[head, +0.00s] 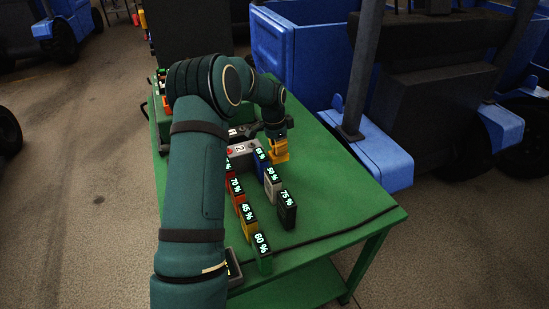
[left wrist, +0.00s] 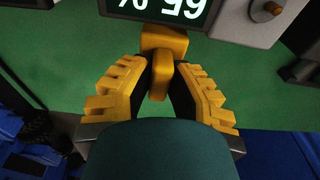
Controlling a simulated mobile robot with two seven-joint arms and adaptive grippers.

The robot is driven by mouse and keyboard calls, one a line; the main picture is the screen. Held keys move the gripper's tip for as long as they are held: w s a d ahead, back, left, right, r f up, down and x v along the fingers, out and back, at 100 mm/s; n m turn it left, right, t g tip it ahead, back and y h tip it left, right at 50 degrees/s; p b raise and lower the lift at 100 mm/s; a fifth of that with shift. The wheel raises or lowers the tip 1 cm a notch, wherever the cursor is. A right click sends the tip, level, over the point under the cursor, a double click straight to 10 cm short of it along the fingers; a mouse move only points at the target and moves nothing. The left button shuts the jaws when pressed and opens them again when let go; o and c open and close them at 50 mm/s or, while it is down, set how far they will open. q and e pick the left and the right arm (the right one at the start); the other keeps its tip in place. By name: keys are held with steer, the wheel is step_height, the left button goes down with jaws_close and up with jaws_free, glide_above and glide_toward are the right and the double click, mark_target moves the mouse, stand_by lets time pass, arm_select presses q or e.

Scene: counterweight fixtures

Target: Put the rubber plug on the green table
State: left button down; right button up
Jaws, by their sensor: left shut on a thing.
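The yellow-orange plug (left wrist: 163,42) shows in the left wrist view, with its stem between the dark inner pads of my left gripper (left wrist: 160,85). The gripper is shut on it. In the head view my left gripper (head: 280,152) is low over the green table (head: 335,195), just beyond the row of blocks; there I cannot tell the plug from the yellow fingers. The green tabletop also shows in the left wrist view (left wrist: 60,50). I cannot tell whether the plug touches it. My right gripper is not in view.
Several coloured blocks with percent displays stand in rows, including a black one (head: 287,210) and a green one (head: 263,256). A grey box (head: 240,151) is behind them. A dark cable (head: 340,232) crosses the tabletop. A blue vehicle (head: 375,150) stands beyond the right edge.

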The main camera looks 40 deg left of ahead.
mark_target(278, 158)
arm_select(q)
steer(key=shift+f+b, duration=0.4)
steer(key=shift+f, duration=2.05)
steer(key=shift+f, duration=0.15)
steer(key=c, duration=1)
jaws_free()
steer(key=r, duration=0.4)
steer(key=s+r+p, duration=0.1)
steer(key=r, duration=0.3)
steer(key=r+p, duration=0.1)
steer(key=r, duration=0.3)
steer(key=shift+s+a+r, duration=0.15)
steer(key=shift+a, duration=0.1)
